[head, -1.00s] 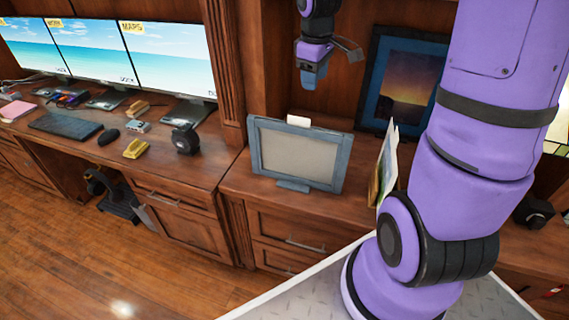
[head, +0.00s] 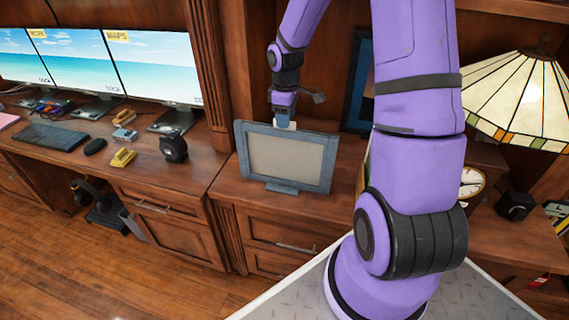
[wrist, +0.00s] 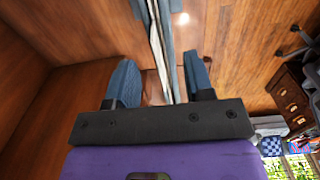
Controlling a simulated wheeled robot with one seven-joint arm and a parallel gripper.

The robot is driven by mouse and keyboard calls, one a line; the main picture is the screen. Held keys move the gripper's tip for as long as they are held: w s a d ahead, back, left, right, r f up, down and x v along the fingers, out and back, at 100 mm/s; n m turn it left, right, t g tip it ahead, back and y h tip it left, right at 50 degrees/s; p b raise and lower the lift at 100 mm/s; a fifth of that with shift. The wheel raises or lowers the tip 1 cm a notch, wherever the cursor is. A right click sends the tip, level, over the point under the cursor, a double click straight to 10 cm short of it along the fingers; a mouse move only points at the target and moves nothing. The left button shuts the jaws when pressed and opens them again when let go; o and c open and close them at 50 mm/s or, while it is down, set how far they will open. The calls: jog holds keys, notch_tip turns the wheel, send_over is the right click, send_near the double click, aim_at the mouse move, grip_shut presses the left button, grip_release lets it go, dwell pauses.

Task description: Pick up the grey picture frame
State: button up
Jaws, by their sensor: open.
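The grey picture frame (head: 288,157) stands upright on the wooden counter, with a grey-blue border and a plain grey panel. My gripper (head: 284,121) is at its top edge, left of the middle, pointing down. In the wrist view, the two blue fingertips of my gripper (wrist: 160,82) are apart. The picture frame (wrist: 176,50) shows edge-on as a thin strip running between the fingers, closer to the right one. I cannot tell whether either finger touches it.
My arm covers much of the right side of the head view. A dark framed picture (head: 358,85) leans behind. A stained-glass lamp (head: 520,100) and a clock (head: 471,183) stand to the right. A tape dispenser (head: 173,148) sits to the left. A wooden pillar (head: 207,70) is left of the frame.

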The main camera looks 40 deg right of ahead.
notch_tip(320, 180, down, 5)
jog(key=shift+w+f, duration=0.1)
jog(key=shift+w, duration=0.05)
grip_shut()
jog(key=shift+w, duration=0.1)
dwell(1.4)
